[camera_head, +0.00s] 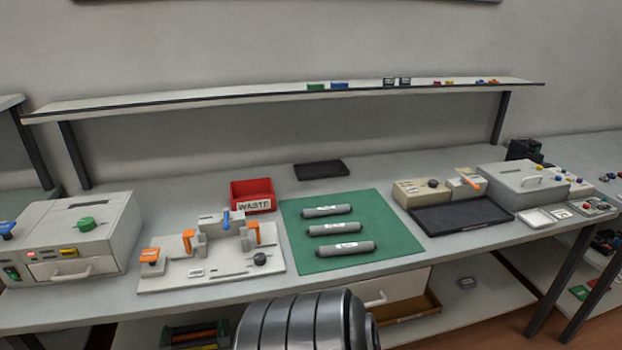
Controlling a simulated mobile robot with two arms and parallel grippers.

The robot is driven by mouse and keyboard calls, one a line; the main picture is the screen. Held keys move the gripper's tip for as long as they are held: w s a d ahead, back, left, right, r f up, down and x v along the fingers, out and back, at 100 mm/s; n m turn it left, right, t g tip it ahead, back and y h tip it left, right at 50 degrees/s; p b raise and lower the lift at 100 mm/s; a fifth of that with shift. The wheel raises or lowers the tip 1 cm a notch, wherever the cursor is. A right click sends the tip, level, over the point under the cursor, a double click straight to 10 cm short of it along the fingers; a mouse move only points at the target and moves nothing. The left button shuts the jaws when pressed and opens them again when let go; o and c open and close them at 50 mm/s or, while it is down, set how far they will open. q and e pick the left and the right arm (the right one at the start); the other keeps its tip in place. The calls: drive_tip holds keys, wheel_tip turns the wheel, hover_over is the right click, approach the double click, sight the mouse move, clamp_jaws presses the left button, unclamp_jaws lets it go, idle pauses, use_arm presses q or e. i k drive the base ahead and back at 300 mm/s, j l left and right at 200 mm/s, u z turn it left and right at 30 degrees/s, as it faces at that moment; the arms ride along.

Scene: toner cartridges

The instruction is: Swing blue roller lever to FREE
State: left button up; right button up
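The blue roller lever (226,219) stands upright on the light grey fixture (165,280), at the left of the bench's middle. The fixture also carries orange clamps (188,240) and a black knob (260,259). The FREE marking is too small to read here. A dark ribbed part of my own body shows at the bottom centre, in front of the bench. Neither of my grippers shows in the head view.
A green mat (380,220) bears three grey rollers (335,229). A red WASTE bin (252,193) stands behind the fixture. A grey machine with a green knob (86,224) is at left. A black tray (466,216) lies at right. A shelf (250,97) spans above.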

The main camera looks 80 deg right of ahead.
sight(225, 227)
drive_tip(key=l+z, duration=0.15)
drive_tip(key=z, duration=0.3)
drive_tip(key=l+z, duration=0.15)
drive_tip(key=z, duration=0.3)
drive_tip(key=l+z, duration=0.2)
drive_tip(key=z, duration=0.25)
drive_tip(key=l+z, duration=0.15)
drive_tip(key=z, duration=0.3)
drive_tip(key=l+z, duration=0.15)
drive_tip(key=z, duration=0.35)
drive_tip(key=i+l, duration=0.15)
drive_tip(key=l, duration=0.15)
drive_tip(key=i+l+z, duration=0.1)
drive_tip(key=l, duration=0.2)
drive_tip(key=i, duration=0.05)
